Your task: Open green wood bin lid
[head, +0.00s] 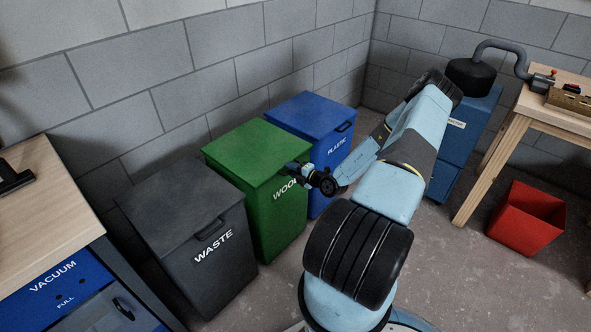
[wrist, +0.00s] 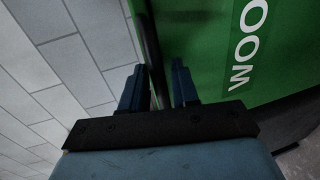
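The green WOOD bin (head: 270,216) stands between the grey and blue bins, and its green lid (head: 256,152) looks shut. My gripper (head: 291,168) is at the bin's front right, by the lid's front edge, and covers part of the lettering. In the wrist view, its two dark blue fingers (wrist: 159,84) are apart. The bin's green front (wrist: 205,50) fills the right side there.
A grey WASTE bin (head: 205,250) stands to the left and a blue PLASTIC bin (head: 322,128) to the right, both close to the green one. The block wall (head: 170,95) is right behind them. A red bin (head: 527,218) stands at the far right. Open floor (head: 262,290) lies in front.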

